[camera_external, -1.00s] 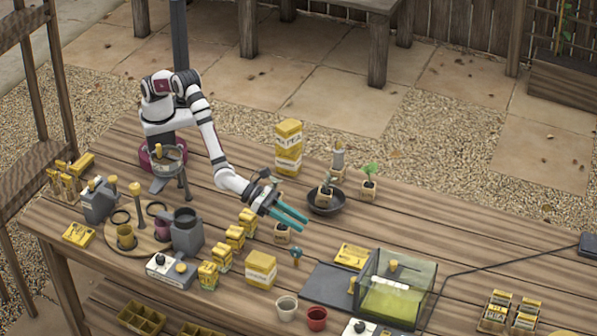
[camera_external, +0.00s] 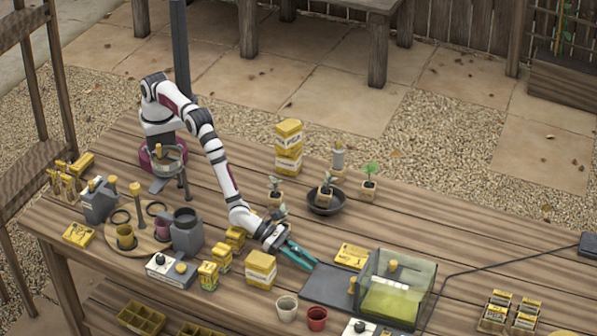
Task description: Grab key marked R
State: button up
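My gripper (camera_external: 300,257), with teal fingers, is low over the middle of the table, just left of the dark mat and behind the yellow-and-white box (camera_external: 261,268). The gap between its fingers is too small to judge here. I cannot make out a key marked R. A small blue-topped item that stood at this spot is now hidden by or between the fingers, and I cannot tell whether it is held.
A clear bin with yellow contents (camera_external: 421,285) stands on the dark mat (camera_external: 322,288) to the right. A white pot (camera_external: 287,308) and a red pot (camera_external: 317,318) stand in front. Yellow boxes line the left.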

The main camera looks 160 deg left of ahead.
grip_shut()
